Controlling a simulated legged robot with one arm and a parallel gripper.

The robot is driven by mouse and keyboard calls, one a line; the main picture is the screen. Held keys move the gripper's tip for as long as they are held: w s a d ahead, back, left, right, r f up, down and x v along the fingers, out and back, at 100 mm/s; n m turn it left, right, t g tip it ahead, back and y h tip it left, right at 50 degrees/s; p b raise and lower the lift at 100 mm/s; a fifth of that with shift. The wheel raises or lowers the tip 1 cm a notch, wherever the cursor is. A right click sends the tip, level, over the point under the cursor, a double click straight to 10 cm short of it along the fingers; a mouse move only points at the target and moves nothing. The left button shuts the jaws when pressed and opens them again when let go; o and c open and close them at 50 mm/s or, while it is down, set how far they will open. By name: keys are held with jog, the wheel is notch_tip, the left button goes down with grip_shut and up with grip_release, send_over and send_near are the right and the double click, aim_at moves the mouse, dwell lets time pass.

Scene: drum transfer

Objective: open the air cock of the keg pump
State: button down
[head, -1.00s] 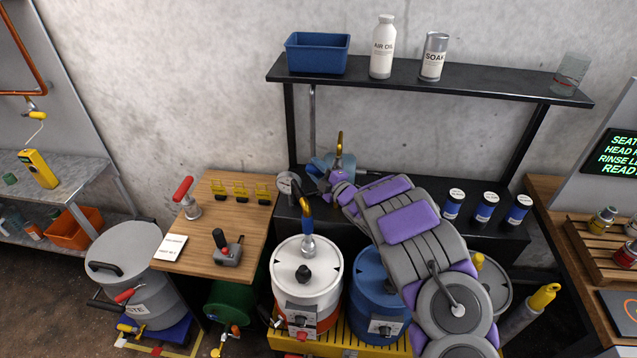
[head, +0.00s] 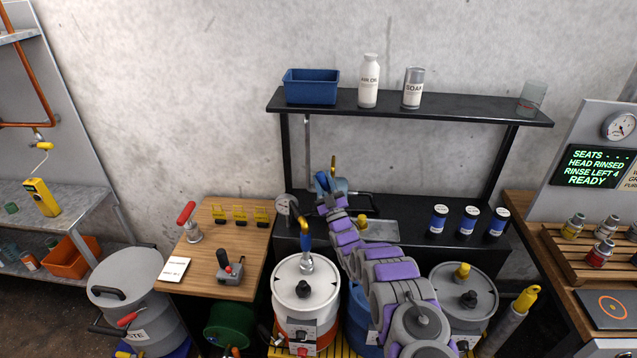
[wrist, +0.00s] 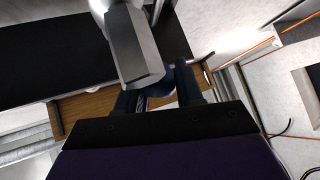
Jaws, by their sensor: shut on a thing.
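The keg pump (head: 323,181), as I take it, is a blue body with a curved gold piece on top. It stands on the black bench at the back, partly hidden by my arm. My gripper (head: 329,200) is at its front. In the wrist view my gripper (wrist: 165,92) has its two dark fingers close together, shut on a small part between them. I cannot make out which part of the pump this is, and the air cock is not clear. A grey block with a faceted end (wrist: 138,65) fills the space just above the fingers.
A white drum (head: 306,285) with a blue-handled coupler (head: 306,242) stands in front. A blue drum (head: 362,310) is under my arm.

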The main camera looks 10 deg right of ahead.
jog(key=m+h, duration=0.2)
jog(key=d+m+t+h+p, duration=0.1)
jog(key=m+h, duration=0.1)
jog(key=d+m+h+p, duration=0.1)
jog(key=m+h, duration=0.1)
jog(key=m, duration=0.1)
jog(key=shift+s+t, duration=0.3)
jog(key=shift+t, duration=0.1)
jog(key=shift+s+d+f+m+h+p, duration=0.1)
jog(key=shift+d+m+h+p, duration=0.15)
jog(key=shift+m+h, duration=0.35)
jog(key=shift+d+f+m+h+p, duration=0.1)
jog(key=shift+m+h+p, duration=0.1)
jog(key=shift+m+h, duration=0.4)
jog(key=shift+h, duration=0.3)
jog(key=c, duration=1)
grip_release()
jog(key=shift+d, duration=0.1)
jog(key=shift+o, duration=1)
jog(key=shift+r, duration=0.25)
jog(key=b+v, duration=0.3)
jog(key=v, duration=1.4)
jog(key=shift+f, duration=0.25)
